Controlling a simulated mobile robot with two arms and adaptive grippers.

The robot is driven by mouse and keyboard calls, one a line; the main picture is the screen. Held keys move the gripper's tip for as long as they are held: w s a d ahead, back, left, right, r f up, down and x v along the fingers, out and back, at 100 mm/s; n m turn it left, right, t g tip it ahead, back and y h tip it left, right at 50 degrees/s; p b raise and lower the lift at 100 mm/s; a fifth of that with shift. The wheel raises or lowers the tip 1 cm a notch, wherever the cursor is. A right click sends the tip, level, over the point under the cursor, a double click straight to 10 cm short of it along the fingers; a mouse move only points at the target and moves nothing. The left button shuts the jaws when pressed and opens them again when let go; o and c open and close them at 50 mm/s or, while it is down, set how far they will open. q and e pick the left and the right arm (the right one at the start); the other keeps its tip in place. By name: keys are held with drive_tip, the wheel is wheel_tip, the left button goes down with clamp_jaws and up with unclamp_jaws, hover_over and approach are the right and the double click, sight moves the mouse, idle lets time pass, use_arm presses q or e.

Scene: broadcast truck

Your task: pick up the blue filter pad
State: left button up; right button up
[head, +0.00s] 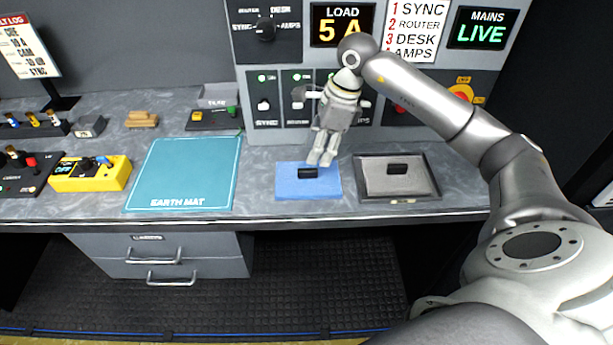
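The blue filter pad (289,187) lies flat on the grey counter near its front edge. A small black handle (308,174) sits on top of it. My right gripper (321,160) points down over the back part of the pad, just behind and slightly right of the handle. Its two fingertips look close together, and I cannot tell how wide the gap is or whether they touch anything. The pad lies flat on the counter. My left gripper is not in view.
A dark-framed grey pad (372,185) with a black handle lies just right. A teal earth mat (186,172) lies left, with a yellow box (90,180) beyond it. A switch panel (287,125) rises behind the blue pad. Drawers (170,262) are below the counter.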

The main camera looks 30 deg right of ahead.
sight(308, 169)
drive_tip(key=shift+x, duration=0.95)
drive_tip(key=p+x, duration=0.1)
drive_tip(key=x, duration=0.1)
drive_tip(key=w+p+x, duration=0.1)
drive_tip(key=x, duration=0.1)
drive_tip(key=shift+f, duration=0.35)
drive_tip(key=shift+a+f, duration=0.1)
drive_tip(key=shift+f, duration=0.15)
clamp_jaws()
